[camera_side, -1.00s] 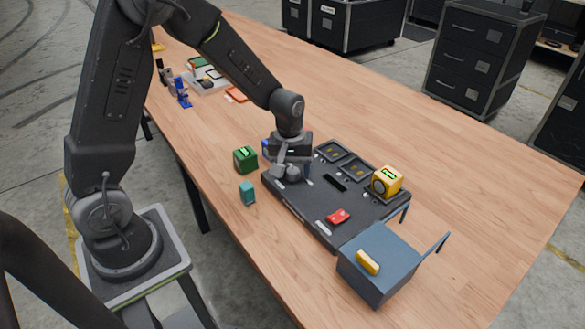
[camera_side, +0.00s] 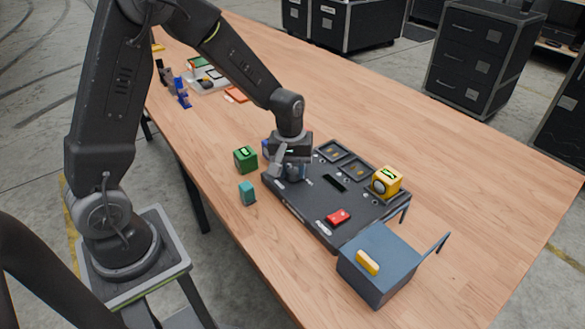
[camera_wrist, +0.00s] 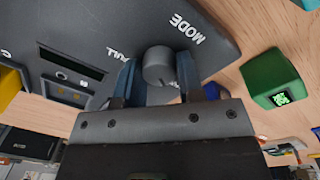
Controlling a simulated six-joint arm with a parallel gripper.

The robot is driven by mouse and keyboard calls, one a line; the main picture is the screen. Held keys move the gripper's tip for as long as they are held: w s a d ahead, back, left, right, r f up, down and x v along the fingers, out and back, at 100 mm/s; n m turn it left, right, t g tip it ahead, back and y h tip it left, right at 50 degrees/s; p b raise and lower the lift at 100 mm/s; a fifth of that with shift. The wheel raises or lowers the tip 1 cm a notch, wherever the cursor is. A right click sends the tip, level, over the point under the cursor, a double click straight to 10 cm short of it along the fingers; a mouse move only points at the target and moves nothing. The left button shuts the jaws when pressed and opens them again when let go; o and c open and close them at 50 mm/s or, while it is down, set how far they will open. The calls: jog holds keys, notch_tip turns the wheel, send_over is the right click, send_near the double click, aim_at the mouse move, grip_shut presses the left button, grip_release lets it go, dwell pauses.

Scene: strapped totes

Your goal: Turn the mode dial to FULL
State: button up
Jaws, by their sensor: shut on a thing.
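The mode dial (camera_wrist: 158,66) is a grey round knob on a dark panel (camera_wrist: 100,22), beside the printed word MODE. My gripper (camera_wrist: 157,78) has its two blue-grey fingers on either side of the dial, shut on it. White lettering ending in "ULL" shows left of the dial, partly hidden by a finger. I cannot tell exactly where the dial's pointer aims. In the side view my gripper (camera_side: 290,172) is down at the panel's (camera_side: 300,205) near left corner and hides the dial.
A green block (camera_side: 246,159) and a teal block (camera_side: 248,193) stand left of the panel. A yellow block (camera_side: 387,181) sits on the panel's right side, near a red piece (camera_side: 338,217). A blue-grey box (camera_side: 378,268) with a yellow handle stands in front.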

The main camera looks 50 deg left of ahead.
jog(key=m, duration=1.1)
jog(key=shift+m+g, duration=0.3)
jog(key=shift+m, duration=0.1)
jog(key=m, duration=1.1)
jog(key=shift+w, duration=0.1)
jog(key=shift+m, duration=0.4)
jog(key=o, duration=0.9)
jog(key=shift+r, duration=0.1)
